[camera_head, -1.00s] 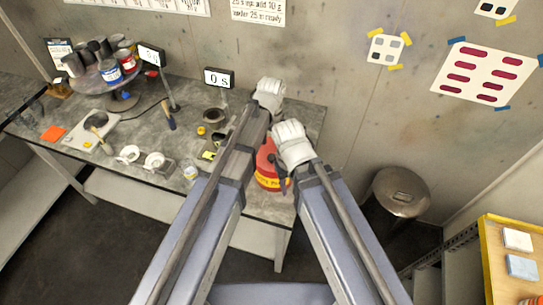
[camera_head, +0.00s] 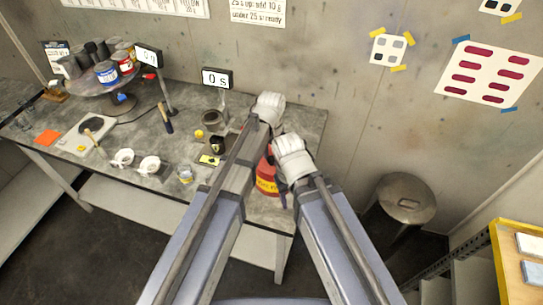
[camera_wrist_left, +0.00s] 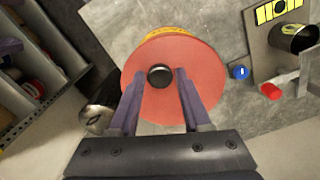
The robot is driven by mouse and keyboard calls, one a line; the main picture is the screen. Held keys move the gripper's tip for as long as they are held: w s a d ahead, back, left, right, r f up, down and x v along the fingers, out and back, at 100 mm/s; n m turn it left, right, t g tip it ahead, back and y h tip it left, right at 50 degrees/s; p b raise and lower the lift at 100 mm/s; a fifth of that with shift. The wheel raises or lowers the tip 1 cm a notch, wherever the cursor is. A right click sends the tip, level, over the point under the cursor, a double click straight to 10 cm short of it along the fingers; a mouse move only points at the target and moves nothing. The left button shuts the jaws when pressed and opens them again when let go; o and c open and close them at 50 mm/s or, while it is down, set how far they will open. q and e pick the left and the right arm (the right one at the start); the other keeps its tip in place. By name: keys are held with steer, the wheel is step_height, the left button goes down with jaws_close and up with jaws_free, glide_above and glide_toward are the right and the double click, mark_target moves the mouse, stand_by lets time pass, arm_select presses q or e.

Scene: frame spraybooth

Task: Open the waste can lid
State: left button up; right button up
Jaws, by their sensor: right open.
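The red waste can (camera_head: 266,184) with a yellow label band stands at the right end of the workbench, partly hidden by my arms. In the left wrist view its round red lid (camera_wrist_left: 162,105) is seen from above, with a black knob (camera_wrist_left: 160,76) in the middle. The lid looks shut. My left gripper (camera_wrist_left: 159,74) is open, its fingers on either side of the knob with gaps showing. In the head view my left gripper (camera_head: 268,108) is by the back of the can; its fingertips are hidden. My right gripper (camera_head: 287,172) is open and empty beside the can's right side.
A round-lidded metal bin (camera_head: 406,197) stands on the floor at right. A yellow-edged shelf (camera_head: 508,265) is at lower right.

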arm_select(q)
jaws_close()
stand_by(1.0)
